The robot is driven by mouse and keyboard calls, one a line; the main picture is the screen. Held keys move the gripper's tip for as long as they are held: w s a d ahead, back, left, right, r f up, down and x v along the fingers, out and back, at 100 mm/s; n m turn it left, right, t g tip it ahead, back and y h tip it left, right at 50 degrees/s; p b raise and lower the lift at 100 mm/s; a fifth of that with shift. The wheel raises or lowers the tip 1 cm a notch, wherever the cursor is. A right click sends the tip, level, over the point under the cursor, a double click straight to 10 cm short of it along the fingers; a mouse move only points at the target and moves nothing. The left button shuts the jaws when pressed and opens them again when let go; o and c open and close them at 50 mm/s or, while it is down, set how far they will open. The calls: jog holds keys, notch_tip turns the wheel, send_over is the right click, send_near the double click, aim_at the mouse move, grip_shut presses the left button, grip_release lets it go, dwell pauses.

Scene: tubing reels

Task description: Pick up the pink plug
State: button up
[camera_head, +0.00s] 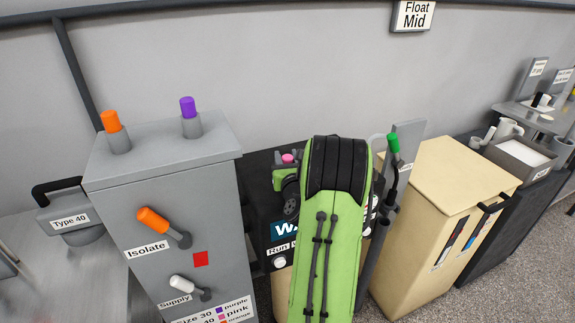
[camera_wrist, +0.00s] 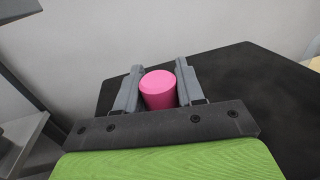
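The pink plug (camera_wrist: 158,90) is a short cylinder with its round top facing the wrist camera. It sits between the two fingers of my gripper (camera_wrist: 160,84), which lie close against its sides, so the gripper looks shut on it. In the head view the pink plug (camera_head: 288,158) shows as a small patch at my gripper (camera_head: 287,172), above the black cabinet. My green arm hides most of that cabinet's top. I cannot tell whether the plug still touches whatever is beneath it.
A grey cabinet (camera_head: 165,155) at left carries an orange plug (camera_head: 111,121) and a purple plug (camera_head: 188,107) in grey holders. An orange lever (camera_head: 153,220) juts from its front. A green-topped part (camera_head: 393,143) stands right of my arm, beside a beige cabinet (camera_head: 450,175).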

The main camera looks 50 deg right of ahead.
jog(key=c, duration=0.4)
notch_tip(320, 180, up, 10)
jog(key=p, duration=0.6)
jog(key=shift+r+p, duration=0.15)
jog(key=shift+p, duration=0.15)
